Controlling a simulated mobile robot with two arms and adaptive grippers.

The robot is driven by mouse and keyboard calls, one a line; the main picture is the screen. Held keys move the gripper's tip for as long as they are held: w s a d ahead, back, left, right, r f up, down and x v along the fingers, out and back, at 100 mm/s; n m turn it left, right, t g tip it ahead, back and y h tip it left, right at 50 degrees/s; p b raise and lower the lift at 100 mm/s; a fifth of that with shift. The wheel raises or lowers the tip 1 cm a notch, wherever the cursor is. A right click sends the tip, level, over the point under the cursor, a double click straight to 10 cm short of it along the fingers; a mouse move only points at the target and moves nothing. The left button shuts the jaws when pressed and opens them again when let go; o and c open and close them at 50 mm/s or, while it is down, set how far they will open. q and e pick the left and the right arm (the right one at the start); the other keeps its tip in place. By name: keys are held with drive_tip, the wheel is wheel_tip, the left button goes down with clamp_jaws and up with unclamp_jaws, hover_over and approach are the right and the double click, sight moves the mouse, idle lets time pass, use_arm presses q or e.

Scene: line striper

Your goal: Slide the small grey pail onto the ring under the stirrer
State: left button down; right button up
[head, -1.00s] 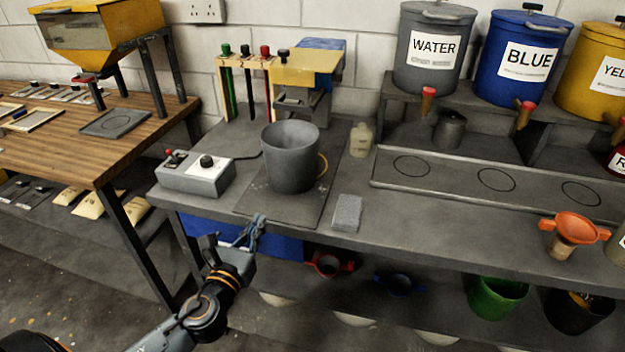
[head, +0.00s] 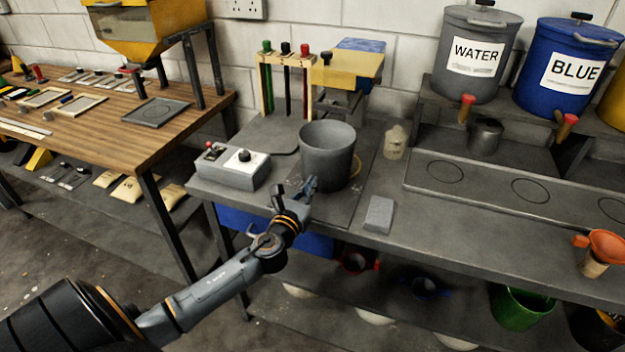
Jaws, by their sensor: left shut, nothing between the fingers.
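The small grey pail (head: 328,158) stands upright on a dark mat (head: 335,207) at the front of the grey bench. A thin yellow ring (head: 358,166) shows partly at the pail's right side; the pail hides the rest, so I cannot tell how far they overlap. The stirrer (head: 355,66), with a yellow top and blue rear, stands behind the pail. My left gripper (head: 308,185) is shut and empty at the pail's front left, near its lower wall; I cannot tell whether it touches. My right gripper is not in view.
A grey control box (head: 233,168) with knobs sits left of the pail. A grey block (head: 379,214) lies to the right, and a small bottle (head: 395,141) stands behind it. Labelled paint drums (head: 477,55) stand on the shelf at the back right.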

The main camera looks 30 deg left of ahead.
use_arm(q)
drive_tip(key=shift+x, duration=0.8)
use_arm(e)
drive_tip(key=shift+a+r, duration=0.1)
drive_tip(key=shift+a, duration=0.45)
use_arm(q)
drive_tip(key=shift+s, duration=0.1)
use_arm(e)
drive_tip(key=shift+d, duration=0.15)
use_arm(q)
drive_tip(key=x, duration=0.8)
drive_tip(key=shift+b, duration=0.4)
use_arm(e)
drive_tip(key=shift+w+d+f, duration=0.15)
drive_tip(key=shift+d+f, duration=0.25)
use_arm(q)
drive_tip(key=shift+f, duration=0.1)
